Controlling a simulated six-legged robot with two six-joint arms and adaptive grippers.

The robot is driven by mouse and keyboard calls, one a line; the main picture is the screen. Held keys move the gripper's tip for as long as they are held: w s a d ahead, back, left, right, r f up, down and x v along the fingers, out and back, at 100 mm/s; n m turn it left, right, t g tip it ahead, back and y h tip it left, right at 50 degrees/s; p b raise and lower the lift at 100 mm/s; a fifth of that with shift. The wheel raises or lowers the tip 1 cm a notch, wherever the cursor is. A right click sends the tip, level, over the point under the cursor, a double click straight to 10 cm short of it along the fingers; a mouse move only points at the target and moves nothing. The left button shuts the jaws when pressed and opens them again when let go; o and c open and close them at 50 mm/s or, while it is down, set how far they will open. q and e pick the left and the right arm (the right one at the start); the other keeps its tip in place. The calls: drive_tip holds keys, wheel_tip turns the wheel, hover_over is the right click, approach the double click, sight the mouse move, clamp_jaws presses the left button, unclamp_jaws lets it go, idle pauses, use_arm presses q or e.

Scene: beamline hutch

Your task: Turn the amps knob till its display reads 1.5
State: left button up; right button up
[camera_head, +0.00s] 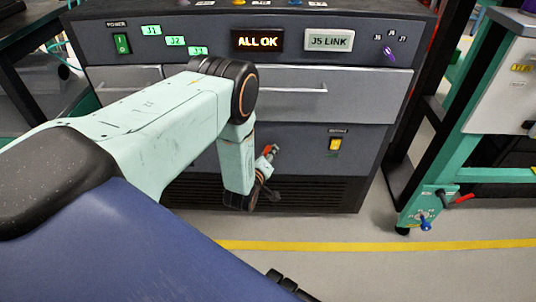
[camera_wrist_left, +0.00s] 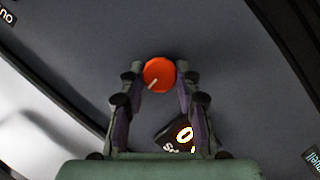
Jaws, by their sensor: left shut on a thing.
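The amps knob is a round orange-red knob (camera_wrist_left: 159,74) with a pale pointer line, between the fingertips of my left gripper (camera_wrist_left: 160,80) in the left wrist view. The fingers are shut on its sides. Its display (camera_wrist_left: 178,137) is dark with lit characters; a 0 shows, but the rest is partly hidden by my gripper, so I cannot read the full value. In the head view my left gripper (camera_head: 266,168) is at the lower front panel of the grey cabinet (camera_head: 300,143), with a bit of red at its fingertips. My right gripper is not in view.
A yellow switch (camera_head: 335,145) sits right of my gripper. A teal frame (camera_head: 435,200) stands at right; floor between is clear.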

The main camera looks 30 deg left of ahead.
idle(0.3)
use_arm(q)
drive_tip(key=shift+w+d+m+g+y+p, duration=0.1)
drive_tip(key=shift+m+g+y+p, duration=0.35)
drive_tip(key=shift+m, duration=0.6)
drive_tip(key=shift+s+d+m+g+y+p, duration=0.1)
drive_tip(key=shift+m+g+y+p, duration=0.1)
drive_tip(key=shift+m+g+y, duration=0.6)
drive_tip(key=shift+w+d+m+g+y+p, duration=0.15)
drive_tip(key=shift+m+y+p, duration=0.25)
drive_tip(key=shift+m, duration=0.85)
drive_tip(key=shift+a, duration=0.1)
drive_tip(key=o, duration=1.1)
drive_tip(key=shift+r, duration=0.1)
drive_tip(key=shift+o, duration=0.2)
